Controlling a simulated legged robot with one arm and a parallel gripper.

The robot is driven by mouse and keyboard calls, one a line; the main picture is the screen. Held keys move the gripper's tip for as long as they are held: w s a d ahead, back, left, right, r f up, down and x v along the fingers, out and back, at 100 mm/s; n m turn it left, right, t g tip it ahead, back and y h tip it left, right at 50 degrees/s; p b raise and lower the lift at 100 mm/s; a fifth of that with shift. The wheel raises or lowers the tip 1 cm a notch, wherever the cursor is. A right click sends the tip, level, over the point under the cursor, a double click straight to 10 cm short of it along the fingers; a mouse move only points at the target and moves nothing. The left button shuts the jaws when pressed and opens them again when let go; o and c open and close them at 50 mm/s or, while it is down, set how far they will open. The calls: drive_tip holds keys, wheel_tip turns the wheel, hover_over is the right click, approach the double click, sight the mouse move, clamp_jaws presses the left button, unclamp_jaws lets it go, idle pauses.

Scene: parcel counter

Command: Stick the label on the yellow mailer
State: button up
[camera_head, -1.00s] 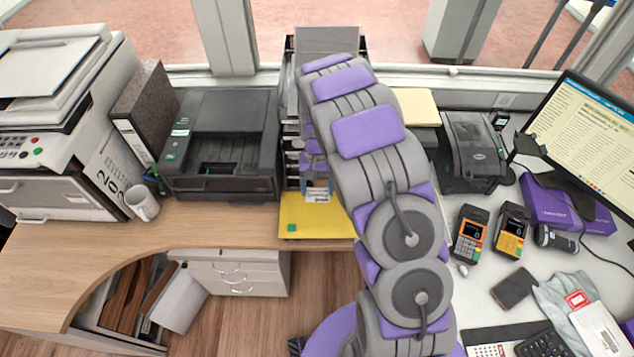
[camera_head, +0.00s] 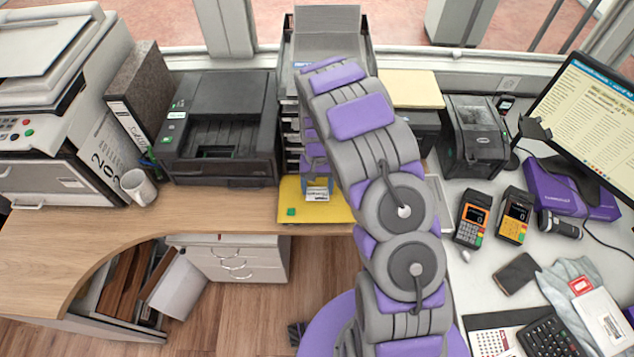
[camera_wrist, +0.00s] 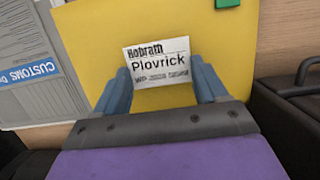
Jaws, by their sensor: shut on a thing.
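The yellow mailer (camera_head: 340,214) lies flat on the wooden desk, with a small green square (camera_head: 291,211) near its front left corner. My gripper (camera_head: 316,184) is over the mailer and shut on the white label (camera_head: 317,194). In the wrist view the label (camera_wrist: 158,62) sits between the two blue fingertips (camera_wrist: 160,75), its print reading "Hobrath Plovrick". The mailer (camera_wrist: 100,30) fills the ground behind it, and the green square (camera_wrist: 228,3) is at the top edge. I cannot tell whether the label touches the mailer. My arm hides part of the mailer's right side.
A black printer (camera_head: 222,130) stands left of the mailer, and a stack of trays (camera_head: 328,25) rises behind it. A customs sheet (camera_wrist: 35,65) lies beside the mailer in the wrist view. A white mug (camera_head: 138,186) stands farther left. The wooden desk (camera_head: 215,212) is clear at front left.

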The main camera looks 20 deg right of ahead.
drive_tip(key=o, duration=0.7)
drive_tip(key=shift+r, duration=0.1)
drive_tip(key=shift+p+v, duration=0.95)
drive_tip(key=shift+v, duration=1.75)
drive_tip(key=shift+r, duration=0.1)
drive_tip(key=shift+s+p+v, duration=0.2)
drive_tip(key=shift+p+v, duration=0.25)
drive_tip(key=shift+v, duration=0.8)
drive_tip(key=shift+s+p+v, duration=0.25)
drive_tip(key=shift+p+v, duration=0.25)
drive_tip(key=shift+v, duration=0.75)
drive_tip(key=shift+s+p+v, duration=0.2)
drive_tip(key=shift+p+v, duration=0.25)
drive_tip(key=shift+v, duration=0.8)
drive_tip(key=shift+a+r, duration=0.15)
